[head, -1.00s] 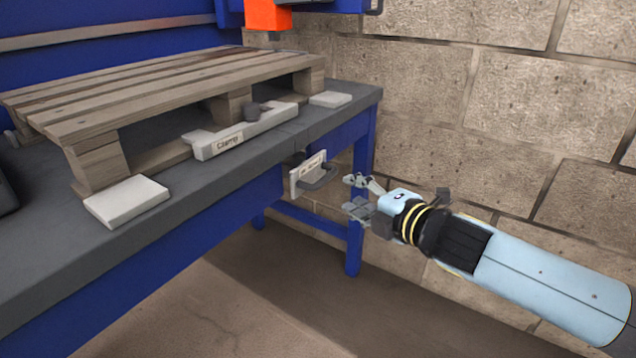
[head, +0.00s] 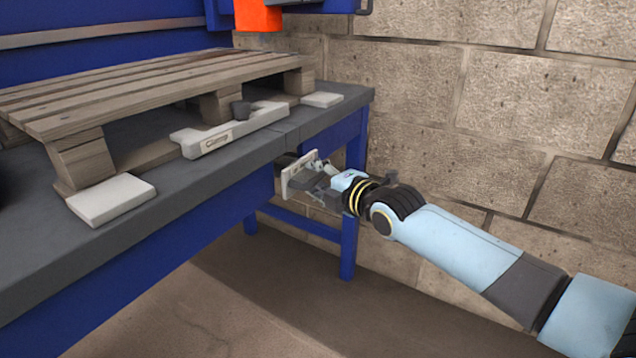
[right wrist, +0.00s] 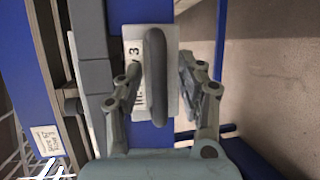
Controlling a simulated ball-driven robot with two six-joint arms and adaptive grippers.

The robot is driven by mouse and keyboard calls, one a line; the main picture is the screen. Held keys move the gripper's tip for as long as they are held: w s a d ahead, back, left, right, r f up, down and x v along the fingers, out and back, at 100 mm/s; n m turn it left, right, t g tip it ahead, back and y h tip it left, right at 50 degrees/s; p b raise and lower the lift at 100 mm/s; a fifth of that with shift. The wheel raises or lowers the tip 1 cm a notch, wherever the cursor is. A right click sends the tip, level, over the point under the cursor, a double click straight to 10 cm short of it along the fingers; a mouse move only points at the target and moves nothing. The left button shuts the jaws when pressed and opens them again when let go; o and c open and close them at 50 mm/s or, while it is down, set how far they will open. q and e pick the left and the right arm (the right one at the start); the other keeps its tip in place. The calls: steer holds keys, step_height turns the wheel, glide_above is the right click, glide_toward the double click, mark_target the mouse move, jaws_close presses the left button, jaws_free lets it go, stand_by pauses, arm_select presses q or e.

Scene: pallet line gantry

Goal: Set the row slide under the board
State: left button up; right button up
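The row slide appears to be the labelled white plate (head: 291,180) with a dark handle at the bench's front edge. In the right wrist view its plate (right wrist: 134,50) shows a "3", and the dark upright handle (right wrist: 155,78) stands out from it. My right gripper (head: 322,170) is at the handle. In the right wrist view its open fingers (right wrist: 157,85) lie on either side of the handle, with gaps visible. The board appears to be the slatted wooden pallet (head: 150,90) resting on blocks on the bench. My left gripper is not in view.
The grey bench top (head: 190,190) has a blue frame (head: 348,235). A white bar labelled "Clamp" (head: 230,132) with a dark knob lies along the pallet's front. White pads (head: 110,199) sit near its corners. A block wall (head: 480,130) stands behind; the floor in front is clear.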

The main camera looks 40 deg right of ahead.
steer(key=shift+c, duration=0.3)
jaws_close()
